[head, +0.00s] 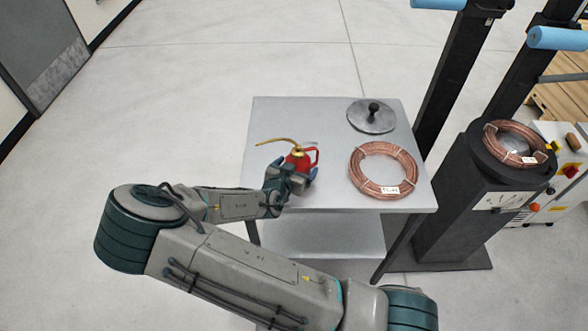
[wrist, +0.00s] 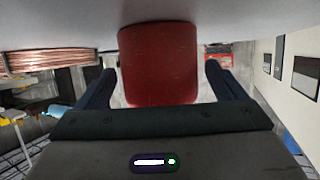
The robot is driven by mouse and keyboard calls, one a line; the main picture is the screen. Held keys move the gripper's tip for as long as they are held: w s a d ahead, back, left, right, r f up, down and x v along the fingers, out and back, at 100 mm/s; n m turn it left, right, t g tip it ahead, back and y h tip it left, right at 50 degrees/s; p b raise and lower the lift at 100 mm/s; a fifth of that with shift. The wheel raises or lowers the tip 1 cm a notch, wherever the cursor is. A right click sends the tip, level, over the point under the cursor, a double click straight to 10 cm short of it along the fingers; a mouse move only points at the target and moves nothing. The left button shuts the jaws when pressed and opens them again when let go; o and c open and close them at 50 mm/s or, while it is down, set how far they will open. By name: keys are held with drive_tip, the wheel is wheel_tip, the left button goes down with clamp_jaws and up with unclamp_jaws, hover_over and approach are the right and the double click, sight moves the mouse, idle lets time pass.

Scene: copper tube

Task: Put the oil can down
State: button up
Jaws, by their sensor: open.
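The red oil can (head: 298,158) with its brass spout stands upright on the grey table (head: 270,115), left of centre. My gripper (head: 290,178) is at the near side of the can and partly hides its lower body. In the wrist view the red can body (wrist: 158,65) sits between the two dark fingers of my gripper (wrist: 160,85). A gap shows between each finger and the can, so the gripper is open around it. The can's base meets the table surface, which fills the top of the wrist view.
A copper coil (head: 383,170) lies on the table right of the can. A grey lid with a black knob (head: 372,115) lies behind the coil. A dark stand (head: 455,205) with another copper coil (head: 515,142) is at the right. The table's left part is clear.

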drive_tip(key=shift+r, duration=0.25)
drive_tip(key=shift+s+a, duration=0.2)
drive_tip(key=shift+s, duration=0.1)
drive_tip(key=v, duration=1.1)
drive_tip(key=shift+s+d+f, duration=0.15)
drive_tip(key=shift+s, duration=0.05)
drive_tip(key=s+d+r+n+g+y, duration=0.2)
drive_tip(key=s+d+r+g, duration=0.2)
drive_tip(key=s+d+r, duration=0.3)
drive_tip(key=s+d+r+n+g+y, duration=0.3)
drive_tip(key=s+d+r+g, duration=0.2)
drive_tip(key=r, duration=0.9)
drive_tip(key=s+d, duration=0.3)
drive_tip(key=d, duration=0.2)
drive_tip(key=shift+r+y, duration=0.3)
drive_tip(key=shift+r, duration=0.05)
